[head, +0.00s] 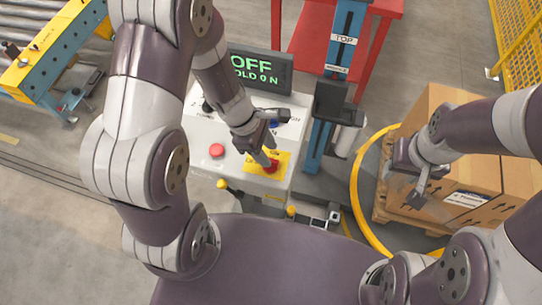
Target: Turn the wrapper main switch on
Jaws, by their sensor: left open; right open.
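The white wrapper control box (225,168) stands in the middle of the head view. A red rotary switch (271,167) sits on a yellow plate (283,160) at its front right. The dark display (284,72) behind the panel reads "OFF" and "HOLD 0 N" in green. My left gripper (266,158) points down at the red switch, its fingertips right at or just above it; I cannot tell whether they touch. It partly hides the plate and panel. My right gripper (418,194) is open and empty, in front of the cartons at right.
A red mushroom button (217,150) and a blue button (273,124) are on the panel. A blue mast (345,45) stands right of it. Stacked cartons (480,178) sit on a pallet inside a yellow ring (358,200). A roller conveyor (50,50) is at upper left.

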